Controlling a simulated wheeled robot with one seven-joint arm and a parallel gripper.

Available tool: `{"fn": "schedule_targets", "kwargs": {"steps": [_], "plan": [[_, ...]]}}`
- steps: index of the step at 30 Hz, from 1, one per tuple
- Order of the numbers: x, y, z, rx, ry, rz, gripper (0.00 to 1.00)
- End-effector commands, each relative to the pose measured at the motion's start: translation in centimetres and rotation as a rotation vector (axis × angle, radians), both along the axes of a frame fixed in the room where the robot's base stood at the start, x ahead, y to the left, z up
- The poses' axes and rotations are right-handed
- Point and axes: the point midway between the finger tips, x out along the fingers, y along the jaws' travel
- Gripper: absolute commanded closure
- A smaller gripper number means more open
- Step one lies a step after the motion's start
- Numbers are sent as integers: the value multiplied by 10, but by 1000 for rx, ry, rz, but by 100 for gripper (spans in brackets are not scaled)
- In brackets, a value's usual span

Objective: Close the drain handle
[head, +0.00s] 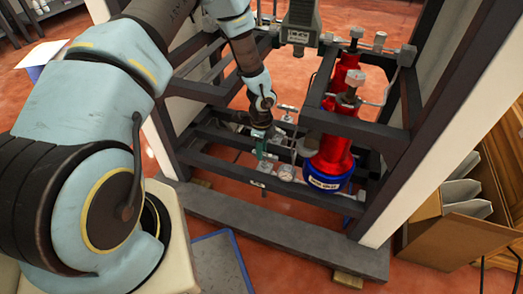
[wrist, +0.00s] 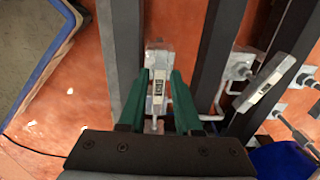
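The label is too small to read, so I cannot tell for sure that this is the drain handle. My gripper (wrist: 159,88) is open around it, with a narrow gap on each side. In the head view my gripper (head: 262,152) reaches down into the lower part of the dark frame, and the handle there is mostly hidden. A second labelled grey handle (wrist: 265,88) lies slanted to the right, apart from my fingers.
A red cylinder (head: 331,150) with a blue labelled base (head: 328,184) stands right of my gripper. Dark frame bars (wrist: 222,45) and thin pipes crowd the space around my gripper. A blue-edged mat (head: 220,264) lies on the floor in front.

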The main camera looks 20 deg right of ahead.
Motion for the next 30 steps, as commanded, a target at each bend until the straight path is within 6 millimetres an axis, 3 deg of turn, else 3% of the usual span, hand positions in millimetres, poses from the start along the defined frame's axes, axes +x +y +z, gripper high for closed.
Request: {"fn": "schedule_targets", "kwargs": {"steps": [4, 19, 23, 30], "plan": [[0, 0, 0, 0, 0, 1, 50], [0, 0, -2, 0, 0, 37, 50], [-2, 2, -5, 1, -1, 149, 50], [-5, 3, -7, -2, -1, 497, 50]]}}
